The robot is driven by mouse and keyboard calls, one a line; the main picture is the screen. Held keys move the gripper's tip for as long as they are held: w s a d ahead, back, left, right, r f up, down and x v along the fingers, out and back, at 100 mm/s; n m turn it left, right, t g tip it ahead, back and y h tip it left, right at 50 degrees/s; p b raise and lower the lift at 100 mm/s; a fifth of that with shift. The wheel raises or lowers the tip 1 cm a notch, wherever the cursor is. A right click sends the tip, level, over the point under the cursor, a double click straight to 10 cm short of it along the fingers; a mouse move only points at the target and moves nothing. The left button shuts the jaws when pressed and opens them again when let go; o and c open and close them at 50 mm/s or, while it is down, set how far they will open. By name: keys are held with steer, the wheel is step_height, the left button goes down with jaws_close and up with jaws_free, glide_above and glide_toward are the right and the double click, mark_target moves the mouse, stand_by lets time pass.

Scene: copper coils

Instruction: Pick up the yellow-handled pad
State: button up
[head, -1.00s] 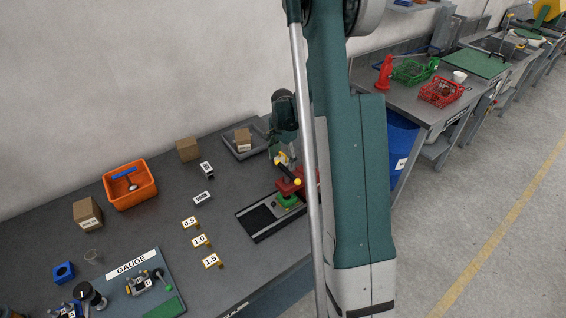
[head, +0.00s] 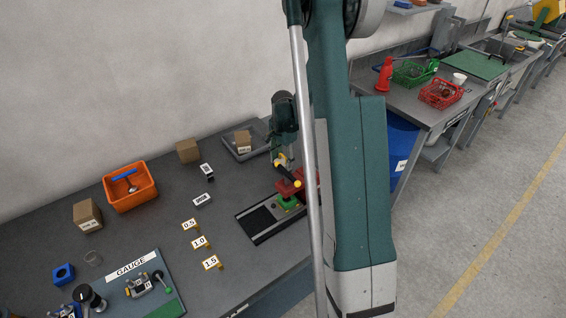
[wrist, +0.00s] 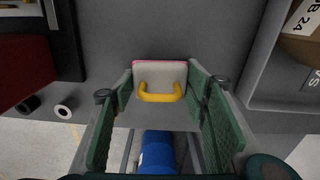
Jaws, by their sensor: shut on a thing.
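In the wrist view the pad (wrist: 160,72) is a pale grey block with a pink edge and a yellow loop handle (wrist: 160,97) facing the camera. My gripper (wrist: 160,86) has its green-lined fingers on either side of the pad and is shut on it. Dark grey surface lies beyond the pad; I cannot tell whether the pad touches it. In the head view my own arm fills the middle, and I cannot make out the pad clearly there.
A grey tray (wrist: 251,98) with a cardboard box (wrist: 305,35) is close on the right. A dark red block (wrist: 27,70) is close on the left. In the head view, an orange bin (head: 149,194), small number signs and a gauge board (head: 150,258) stand farther left on the bench.

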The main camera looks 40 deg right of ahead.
steer(key=shift+r+p, duration=0.35)
steer(key=shift+r, duration=4.65)
